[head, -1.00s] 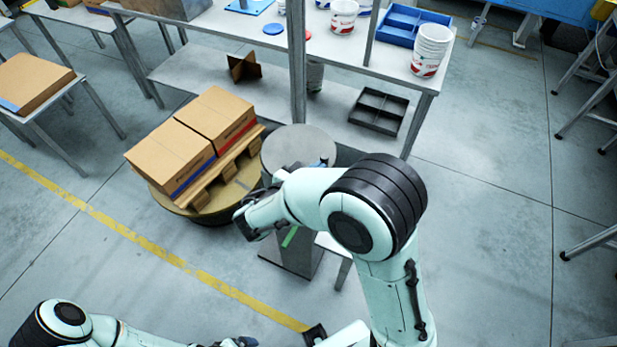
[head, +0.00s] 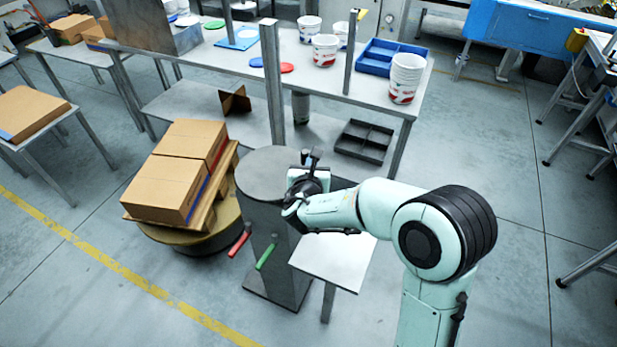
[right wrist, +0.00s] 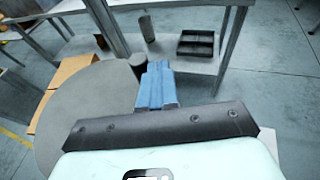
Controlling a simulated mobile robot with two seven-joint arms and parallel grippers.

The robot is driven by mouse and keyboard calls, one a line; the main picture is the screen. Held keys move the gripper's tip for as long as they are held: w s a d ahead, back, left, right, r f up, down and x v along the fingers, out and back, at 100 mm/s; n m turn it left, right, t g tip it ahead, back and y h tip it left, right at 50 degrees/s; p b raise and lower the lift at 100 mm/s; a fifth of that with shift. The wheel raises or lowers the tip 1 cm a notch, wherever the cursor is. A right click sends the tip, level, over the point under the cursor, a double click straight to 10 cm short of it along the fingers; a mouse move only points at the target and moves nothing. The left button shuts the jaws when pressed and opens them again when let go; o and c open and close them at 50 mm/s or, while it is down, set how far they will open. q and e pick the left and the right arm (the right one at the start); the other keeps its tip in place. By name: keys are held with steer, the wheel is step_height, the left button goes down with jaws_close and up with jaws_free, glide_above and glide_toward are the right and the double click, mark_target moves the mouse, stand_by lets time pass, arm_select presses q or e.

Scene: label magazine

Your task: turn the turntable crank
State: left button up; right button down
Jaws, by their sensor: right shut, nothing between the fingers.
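A grey pedestal (head: 278,225) with a flat round top (head: 265,172) stands beside the low round turntable (head: 195,240). A dark upright peg (right wrist: 138,64) shows at the top's edge in the right wrist view and looks like the crank's knob. My right gripper (head: 306,165) is at the right edge of the round top; its blue fingers (right wrist: 157,72) are shut and empty. They appear close beside the peg; whether they touch it I cannot tell. A red handle (head: 240,241) and a green handle (head: 265,257) stick out of the pedestal's front. My left gripper is out of view.
Cardboard boxes (head: 165,188) sit on a wooden pallet on the turntable. A small white table (head: 345,262) stands right of the pedestal, under my right arm. A shelved workbench (head: 340,75) with buckets and a black divided tray (head: 364,141) stands behind. Floor is free at front left.

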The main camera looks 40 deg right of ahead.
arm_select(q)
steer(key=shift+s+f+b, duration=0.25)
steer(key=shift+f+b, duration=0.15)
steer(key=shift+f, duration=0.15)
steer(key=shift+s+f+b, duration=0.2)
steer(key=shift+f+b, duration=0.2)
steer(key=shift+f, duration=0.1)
arm_select(e)
steer(key=shift+w+d, duration=0.65)
steer(key=shift+w, duration=0.35)
steer(key=shift+w+d, duration=0.65)
steer(key=shift+w, duration=0.3)
